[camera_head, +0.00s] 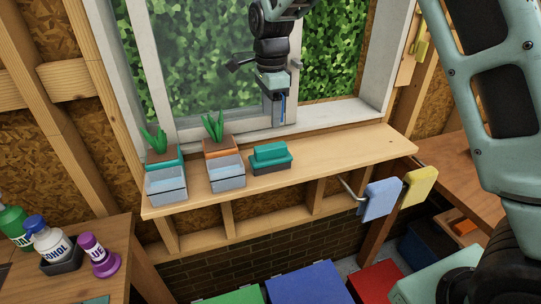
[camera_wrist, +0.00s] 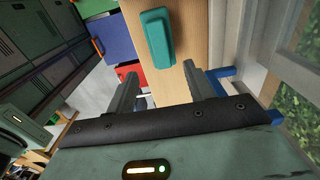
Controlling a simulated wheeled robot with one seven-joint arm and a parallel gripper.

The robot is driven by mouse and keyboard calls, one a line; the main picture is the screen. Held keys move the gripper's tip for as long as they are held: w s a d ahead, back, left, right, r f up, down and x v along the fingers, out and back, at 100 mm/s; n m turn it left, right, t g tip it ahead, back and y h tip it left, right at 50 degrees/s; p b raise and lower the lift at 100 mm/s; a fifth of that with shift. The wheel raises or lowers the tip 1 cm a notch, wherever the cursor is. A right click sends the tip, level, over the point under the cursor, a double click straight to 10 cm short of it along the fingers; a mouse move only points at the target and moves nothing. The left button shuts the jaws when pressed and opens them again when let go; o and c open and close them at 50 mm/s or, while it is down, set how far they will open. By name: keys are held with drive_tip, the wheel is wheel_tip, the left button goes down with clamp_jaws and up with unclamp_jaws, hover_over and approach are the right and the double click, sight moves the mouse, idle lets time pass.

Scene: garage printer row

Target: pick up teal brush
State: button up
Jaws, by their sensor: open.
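The brush's underside is hidden.
Two clear containers (camera_head: 167,187) (camera_head: 227,174) stand left of the brush, with potted plants (camera_head: 214,130) behind them. The window frame (camera_head: 345,114) rises behind the shelf (camera_head: 335,155). The shelf's right part is bare.

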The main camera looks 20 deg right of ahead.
sight(271, 146)
wheel_tip(271, 146, down, 6)
drive_tip(key=shift+f+p, duration=0.1)
drive_tip(key=shift+p, duration=0.75)
drive_tip(key=shift+f+p, duration=0.6)
drive_tip(key=shift+p, duration=0.05)
drive_tip(key=shift+f+p, duration=0.9)
drive_tip(key=shift+f, duration=1.15)
drive_tip(key=shift+c, duration=0.3)
drive_tip(key=c, duration=0.7)
drive_tip(key=shift+o, duration=0.2)
drive_tip(key=shift+r, duration=0.1)
wheel_tip(271, 146, up, 10)
drive_tip(key=b, duration=0.3)
drive_tip(key=shift+b, duration=0.4)
drive_tip(key=shift+o, duration=1.1)
